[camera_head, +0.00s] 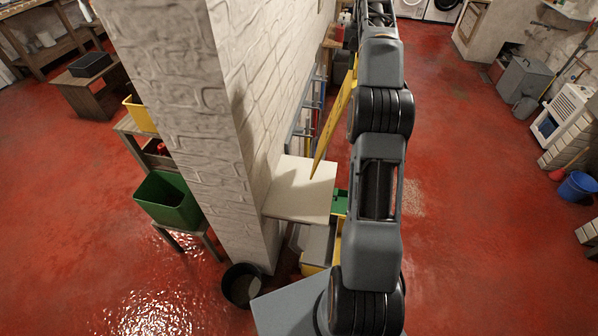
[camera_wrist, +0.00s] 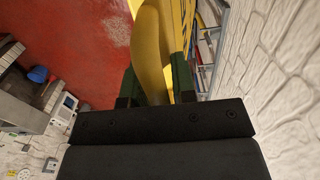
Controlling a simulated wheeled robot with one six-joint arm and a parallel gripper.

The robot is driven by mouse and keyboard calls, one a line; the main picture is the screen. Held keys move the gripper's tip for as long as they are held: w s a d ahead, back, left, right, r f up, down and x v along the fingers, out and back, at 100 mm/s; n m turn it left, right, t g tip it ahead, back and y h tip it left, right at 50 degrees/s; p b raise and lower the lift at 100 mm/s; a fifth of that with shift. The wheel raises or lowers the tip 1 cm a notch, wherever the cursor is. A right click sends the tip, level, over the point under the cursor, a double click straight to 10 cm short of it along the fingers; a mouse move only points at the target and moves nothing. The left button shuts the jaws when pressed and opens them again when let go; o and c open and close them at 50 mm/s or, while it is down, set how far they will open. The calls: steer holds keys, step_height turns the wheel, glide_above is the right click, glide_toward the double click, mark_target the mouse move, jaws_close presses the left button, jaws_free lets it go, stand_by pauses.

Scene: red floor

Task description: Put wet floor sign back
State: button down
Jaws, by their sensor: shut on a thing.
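The yellow wet floor sign (camera_head: 337,112) shows in the head view as a thin tilted panel beside my arm, close to the white brick wall. In the wrist view the yellow sign (camera_wrist: 150,55) runs up from between the two dark green fingers of my gripper (camera_wrist: 155,88). The gripper is shut on the sign near its end. In the head view my arm hides the gripper itself. The sign's lower tip appears just above or at a pale board (camera_head: 300,190); I cannot tell whether they touch.
A white brick pillar (camera_head: 170,90) stands close on the left. Shelving with several items runs along its wall, also in the wrist view (camera_wrist: 206,50). A green bin (camera_head: 168,200) and dark bucket (camera_head: 241,285) are near the pillar.

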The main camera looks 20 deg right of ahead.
steer(key=w+a+f+b, duration=0.1)
steer(key=w+a+f, duration=0.1)
steer(key=a+f, duration=0.4)
steer(key=w+a+f+b, duration=0.2)
steer(key=a+f, duration=0.4)
steer(key=a, duration=0.1)
steer(key=shift+w+a+f, duration=0.15)
steer(key=shift+w+f, duration=0.25)
steer(key=c, duration=0.9)
jaws_free()
steer(key=shift+f, duration=0.15)
steer(key=shift+c, duration=0.2)
